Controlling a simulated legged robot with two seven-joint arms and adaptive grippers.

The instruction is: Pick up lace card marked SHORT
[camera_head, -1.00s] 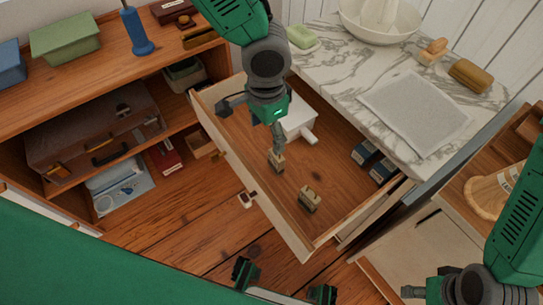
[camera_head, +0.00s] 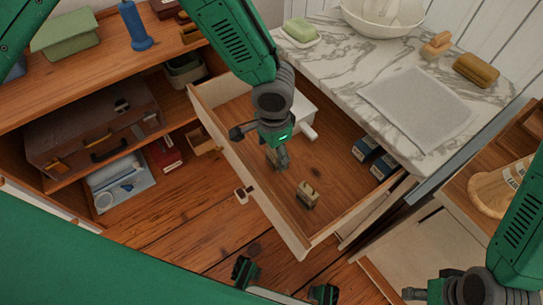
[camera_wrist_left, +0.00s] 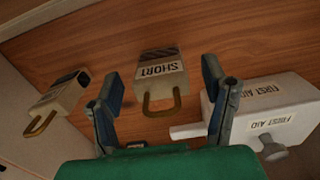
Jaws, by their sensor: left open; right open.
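The lace card marked SHORT (camera_wrist_left: 160,68) is a pale block with a dark top band and a brass loop, in the open drawer (camera_head: 335,165). In the left wrist view it lies between the two spread fingers of my left gripper (camera_wrist_left: 160,82), with a gap on both sides. In the head view my left gripper (camera_head: 260,147) reaches into the drawer, and its finger mostly hides the SHORT card (camera_head: 270,156). A similar card (camera_wrist_left: 60,100) lies to the left in the wrist view; it also shows in the head view (camera_head: 307,195). My right gripper (camera_head: 425,292) is open at bottom right.
A white FIRST AID box (camera_wrist_left: 262,112) lies close to the right finger in the wrist view. Dark blue boxes (camera_head: 366,149) sit at the drawer's right side. The drawer's front wall (camera_head: 245,180) stands close to my left gripper. A marble top (camera_head: 380,60) is beyond.

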